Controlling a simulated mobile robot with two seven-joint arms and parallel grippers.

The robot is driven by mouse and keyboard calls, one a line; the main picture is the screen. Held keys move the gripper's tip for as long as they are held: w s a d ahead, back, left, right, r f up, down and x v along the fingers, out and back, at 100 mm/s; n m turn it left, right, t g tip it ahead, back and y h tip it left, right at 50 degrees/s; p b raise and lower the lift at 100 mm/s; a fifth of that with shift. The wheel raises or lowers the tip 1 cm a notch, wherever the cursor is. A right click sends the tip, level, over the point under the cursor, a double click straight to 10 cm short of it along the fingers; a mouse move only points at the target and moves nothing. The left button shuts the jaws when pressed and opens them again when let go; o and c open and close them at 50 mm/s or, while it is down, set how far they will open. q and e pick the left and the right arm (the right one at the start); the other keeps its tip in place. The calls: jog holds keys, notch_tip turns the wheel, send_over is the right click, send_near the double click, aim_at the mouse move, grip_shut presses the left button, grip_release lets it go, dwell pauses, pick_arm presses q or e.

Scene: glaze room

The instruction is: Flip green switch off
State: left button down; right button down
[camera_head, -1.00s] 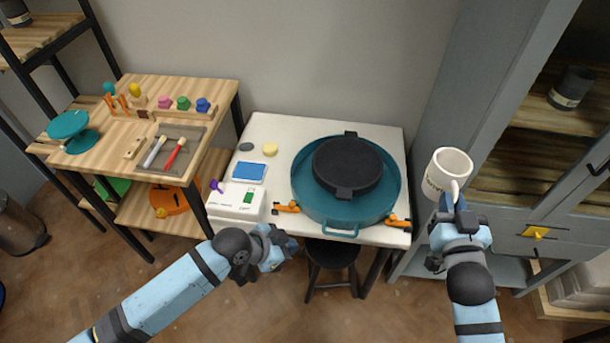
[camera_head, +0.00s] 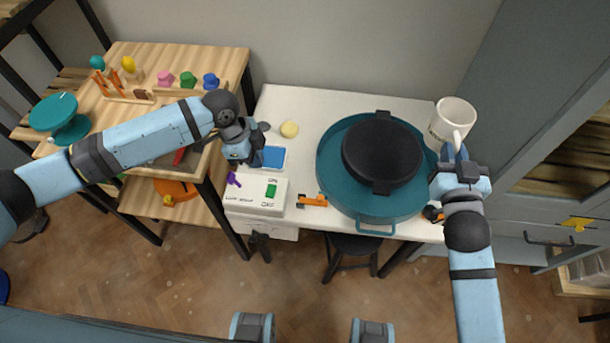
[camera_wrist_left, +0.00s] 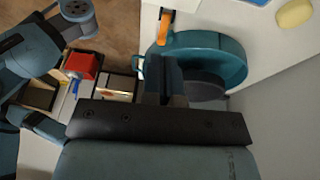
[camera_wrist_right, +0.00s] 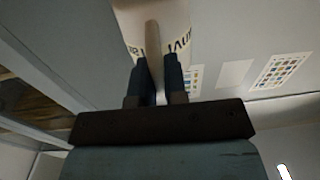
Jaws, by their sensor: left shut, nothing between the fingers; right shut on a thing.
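The green switch (camera_head: 272,190) is on top of a white box (camera_head: 243,207) at the front left of the white table. A purple lever (camera_head: 233,179) is on the same box, to the left. I cannot tell which way the green switch is set. My left gripper (camera_head: 257,158) is shut and empty, above the table just behind the box, apart from the switch. Its fingers show in the left wrist view (camera_wrist_left: 168,75); the switch does not. My right gripper (camera_head: 454,155) is shut on a white mug (camera_head: 451,120), held upright by its handle; the mug fills the top of the right wrist view (camera_wrist_right: 165,15).
A teal round basin (camera_head: 340,190) with a black disc (camera_head: 381,152) takes up the table's right side. An orange clamp (camera_head: 312,200) is between box and basin. A blue pad (camera_head: 273,157) and yellow sponge (camera_head: 289,129) lie behind the box. A wooden shelf (camera_head: 215,60) stands left.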

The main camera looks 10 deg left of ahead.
aim_at(274, 197)
pick_arm(q)
jog(key=shift+w+a+r, duration=0.1)
jog(key=shift+a+r, duration=0.05)
jog(key=shift+a, duration=0.05)
jog(key=x, duration=0.8)
jog(key=a+p+x, duration=0.1)
jog(key=x, duration=0.4)
jog(key=shift+a, duration=0.1)
pick_arm(e)
jog(key=shift+r, duration=0.65)
pick_arm(q)
jog(key=shift+s+f, duration=0.2)
jog(key=shift+f, duration=0.45)
